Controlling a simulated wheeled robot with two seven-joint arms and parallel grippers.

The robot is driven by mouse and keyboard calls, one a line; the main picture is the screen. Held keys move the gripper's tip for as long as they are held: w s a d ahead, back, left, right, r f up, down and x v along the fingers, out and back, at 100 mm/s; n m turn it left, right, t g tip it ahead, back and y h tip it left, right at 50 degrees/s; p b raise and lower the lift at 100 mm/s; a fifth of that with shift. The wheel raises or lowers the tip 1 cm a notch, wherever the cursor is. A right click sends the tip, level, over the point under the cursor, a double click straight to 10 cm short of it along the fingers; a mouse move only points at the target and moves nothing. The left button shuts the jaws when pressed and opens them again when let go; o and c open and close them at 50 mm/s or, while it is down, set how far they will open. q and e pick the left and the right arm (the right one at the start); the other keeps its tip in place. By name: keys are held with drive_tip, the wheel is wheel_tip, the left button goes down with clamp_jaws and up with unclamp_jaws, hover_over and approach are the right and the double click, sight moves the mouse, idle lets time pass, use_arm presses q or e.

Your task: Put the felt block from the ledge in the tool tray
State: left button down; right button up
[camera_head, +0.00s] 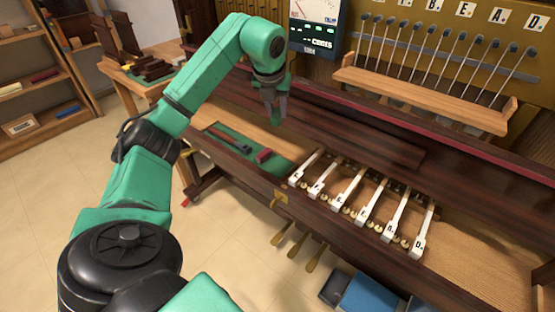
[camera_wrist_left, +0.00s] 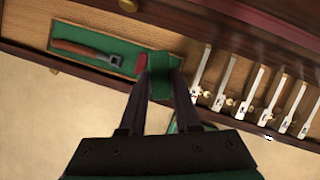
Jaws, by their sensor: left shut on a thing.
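My left gripper (camera_head: 274,103) is shut on a green felt block (camera_wrist_left: 160,76). In the left wrist view the block sits between the two dark fingertips. In the head view only a small part of the block shows at the fingertips. The gripper is above the piano case, near the tool tray. The tool tray (camera_head: 228,140) is a shallow green-lined area at the left end of the key bed; it also shows in the left wrist view (camera_wrist_left: 115,65). It holds a wooden-handled tool (camera_head: 229,139) and a small red block (camera_head: 263,155). My right gripper is not in view.
White keys (camera_head: 352,186) stand in a row right of the tray. A wooden ledge (camera_head: 425,97) runs below several thin rods at the back right. A dark board (camera_head: 372,146) lies behind the keys. A workbench (camera_head: 135,85) with dark wooden pieces stands at the back left.

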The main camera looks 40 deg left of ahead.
use_arm(q)
wheel_tip(320, 180, down, 18)
drive_tip(key=shift+f+b, duration=0.2)
drive_tip(key=shift+b, duration=0.45)
drive_tip(key=c, duration=0.6)
unclamp_jaws()
drive_tip(key=shift+r, duration=0.15)
drive_tip(key=v, duration=1.2)
